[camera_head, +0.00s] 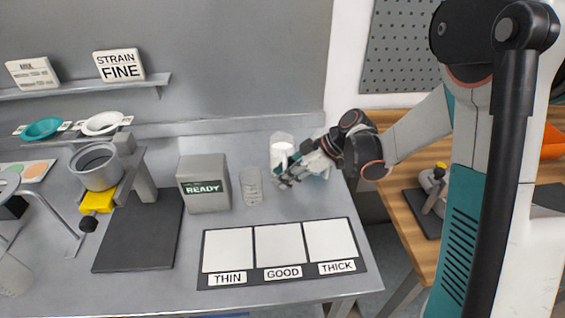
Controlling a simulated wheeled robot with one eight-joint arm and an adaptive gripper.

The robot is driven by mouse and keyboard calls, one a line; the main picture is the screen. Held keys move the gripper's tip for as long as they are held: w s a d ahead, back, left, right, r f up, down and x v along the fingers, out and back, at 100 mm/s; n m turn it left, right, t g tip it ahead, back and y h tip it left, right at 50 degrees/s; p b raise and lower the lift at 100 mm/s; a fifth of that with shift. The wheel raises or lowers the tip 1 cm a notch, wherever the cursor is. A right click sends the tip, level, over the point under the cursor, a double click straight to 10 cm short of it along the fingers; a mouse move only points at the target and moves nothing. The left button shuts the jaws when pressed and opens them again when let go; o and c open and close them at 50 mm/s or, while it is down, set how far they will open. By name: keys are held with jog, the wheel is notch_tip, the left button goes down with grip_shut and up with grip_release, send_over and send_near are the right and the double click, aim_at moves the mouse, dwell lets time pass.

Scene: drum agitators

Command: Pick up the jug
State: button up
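A clear container with white contents, apparently the jug (281,149), stands upright at the back right of the grey bench. My gripper (287,177) reaches in from the right, low at the container's front right side. Its fingers overlap the container's lower part in this view. I cannot tell whether they touch it or whether they are open or shut. The lower part of the container is partly hidden behind the gripper.
A clear empty beaker (251,188) stands just left of my gripper. A grey box reading READY (204,184) is further left. A mat marked THIN, GOOD, THICK (282,272) lies in front. A stand with a metal cup (97,168) is at the left.

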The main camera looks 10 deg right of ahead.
jog(key=shift+c, duration=0.5)
grip_shut()
jog(key=shift+r, duration=0.2)
